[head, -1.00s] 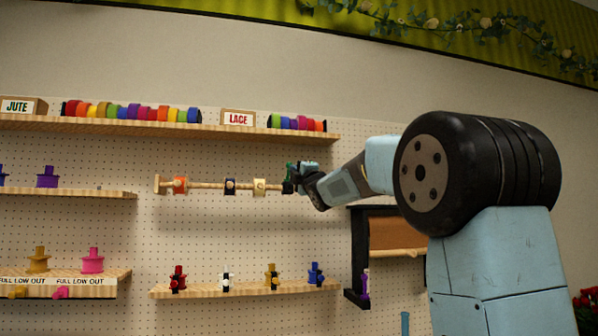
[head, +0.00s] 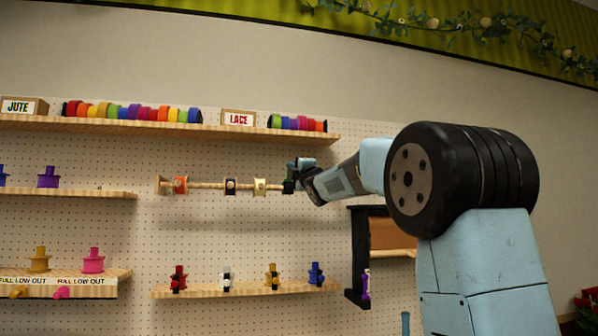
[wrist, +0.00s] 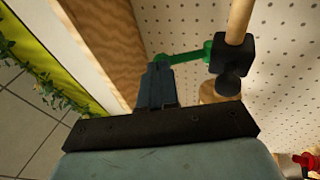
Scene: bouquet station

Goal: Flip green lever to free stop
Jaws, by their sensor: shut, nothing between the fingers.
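The green lever (wrist: 188,56) shows in the wrist view, reaching left from a black stop block (wrist: 231,54) on a wooden rod (wrist: 240,20). My gripper (wrist: 158,70) is shut and empty, with its fingertips at the lever's outer, left end. I cannot tell whether they touch it. In the head view my gripper (head: 291,173) is at the right end of the rod (head: 207,185), and the lever is mostly hidden there by dark gripper parts.
The rod carries an orange spool (head: 180,185), a dark spool (head: 230,186) and a cream spool (head: 260,186). A ribbon shelf (head: 150,127) runs above and a peg shelf (head: 235,290) below. A black-framed box (head: 357,255) stands lower right.

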